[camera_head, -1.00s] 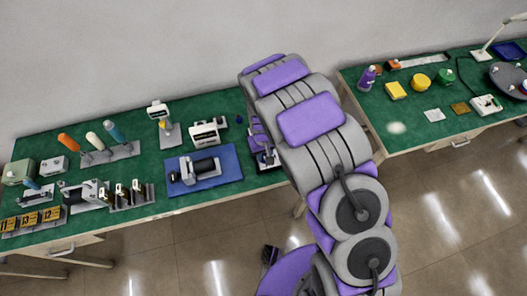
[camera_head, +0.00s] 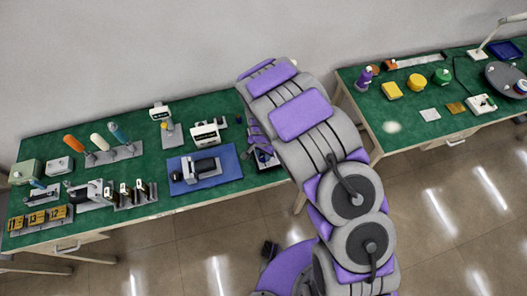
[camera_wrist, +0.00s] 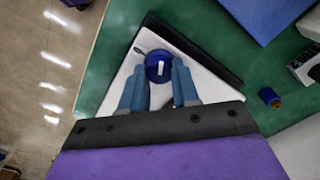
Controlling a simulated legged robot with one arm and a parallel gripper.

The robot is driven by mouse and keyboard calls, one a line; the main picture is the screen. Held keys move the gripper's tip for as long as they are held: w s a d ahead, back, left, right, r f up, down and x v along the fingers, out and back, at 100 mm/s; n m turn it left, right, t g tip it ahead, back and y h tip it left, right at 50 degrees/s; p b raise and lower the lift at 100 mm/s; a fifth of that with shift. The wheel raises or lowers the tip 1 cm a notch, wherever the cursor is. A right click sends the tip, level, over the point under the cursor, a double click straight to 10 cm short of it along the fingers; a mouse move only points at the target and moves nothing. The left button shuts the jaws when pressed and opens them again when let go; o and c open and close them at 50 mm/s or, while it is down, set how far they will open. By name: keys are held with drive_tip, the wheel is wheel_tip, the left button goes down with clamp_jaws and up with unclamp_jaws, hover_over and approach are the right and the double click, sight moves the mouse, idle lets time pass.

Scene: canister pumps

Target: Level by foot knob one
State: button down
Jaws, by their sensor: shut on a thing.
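A round blue knob (camera_wrist: 158,68) with a white mark on top shows in the wrist view, above a white plate (camera_wrist: 205,85) with a black edge. My gripper (camera_wrist: 160,84) has its two blue-grey fingers on either side of the knob and is shut on it. In the head view my arm hides most of the gripper and the plate. The knob appears to sit at the plate's corner; its lower part is hidden by the fingers.
A blue mat with a pump (camera_head: 202,168) lies left of my arm on the green bench (camera_head: 150,210). A small dark blue spool-like part (camera_wrist: 269,97) stands right of the plate in the wrist view. The bench edge and tiled floor are close on the left there.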

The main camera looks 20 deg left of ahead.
sight(262, 155)
drive_tip(key=shift+m, duration=1.1)
drive_tip(key=shift+a, duration=0.1)
drive_tip(key=c, duration=0.8)
unclamp_jaws()
drive_tip(key=shift+a, duration=0.1)
drive_tip(key=shift+r, duration=0.4)
wheel_tip(262, 155, up, 16)
drive_tip(key=shift+r+p, duration=0.2)
drive_tip(key=shift+p, duration=0.4)
